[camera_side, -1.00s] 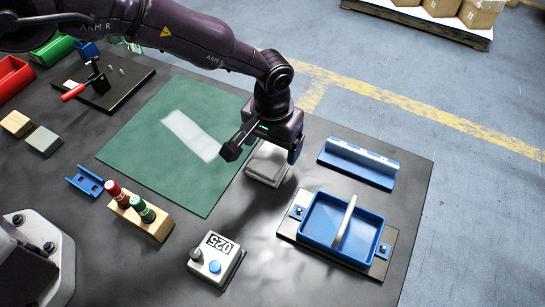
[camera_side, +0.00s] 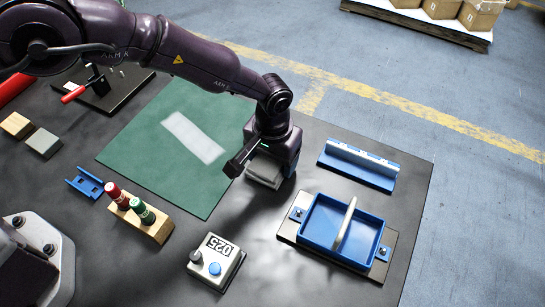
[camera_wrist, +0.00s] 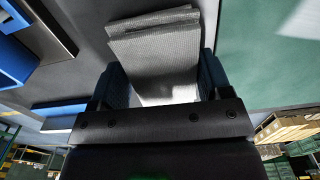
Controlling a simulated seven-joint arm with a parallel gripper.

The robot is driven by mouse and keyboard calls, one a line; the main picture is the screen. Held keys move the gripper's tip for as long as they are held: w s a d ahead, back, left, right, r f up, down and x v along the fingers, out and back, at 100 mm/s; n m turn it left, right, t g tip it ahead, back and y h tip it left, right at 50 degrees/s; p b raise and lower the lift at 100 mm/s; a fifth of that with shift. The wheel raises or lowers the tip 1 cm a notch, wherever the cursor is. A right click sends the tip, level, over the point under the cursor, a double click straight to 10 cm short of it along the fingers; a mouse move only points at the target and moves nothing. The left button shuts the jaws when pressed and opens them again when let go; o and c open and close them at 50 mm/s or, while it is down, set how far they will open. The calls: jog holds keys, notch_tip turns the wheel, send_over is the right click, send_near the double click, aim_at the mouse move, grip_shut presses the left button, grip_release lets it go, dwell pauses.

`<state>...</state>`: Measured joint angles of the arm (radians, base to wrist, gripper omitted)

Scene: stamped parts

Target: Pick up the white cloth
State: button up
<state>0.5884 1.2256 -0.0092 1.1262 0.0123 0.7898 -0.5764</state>
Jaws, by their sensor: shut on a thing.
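The white cloth (camera_side: 264,171) is a folded, light grey-white stack on the dark table, just right of the green mat. My gripper (camera_side: 266,157) is down over it and hides its upper part in the side view. In the wrist view the cloth (camera_wrist: 158,50) shows its woven texture and folded layers, and it runs in between my two blue fingers. My gripper (camera_wrist: 165,88) is shut on the cloth's near part. The cloth appears to be still at table height, though its contact with the table is hard to tell.
The green mat (camera_side: 140,150) with a pale strip lies left. A blue tray (camera_side: 320,229) with a handle sits front right, and a blue rail (camera_side: 358,164) behind it. A counter box (camera_side: 216,262) and a wooden block with markers (camera_side: 150,225) stand in front.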

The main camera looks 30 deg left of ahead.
jog(key=shift+r, duration=0.65)
jog(key=s+a+r, duration=0.1)
jog(key=r, duration=0.1)
jog(key=s+a+r, duration=0.1)
jog(key=s+r, duration=0.1)
jog(key=r, duration=0.1)
jog(key=s+a+r, duration=0.1)
jog(key=r, duration=0.2)
jog(key=shift+s+r, duration=0.1)
jog(key=shift+s, duration=0.05)
jog(key=s+a+r, duration=0.3)
jog(key=s+a, duration=0.2)
jog(key=s, duration=0.2)
jog(key=shift+s+r, duration=0.15)
jog(key=shift+r, duration=0.05)
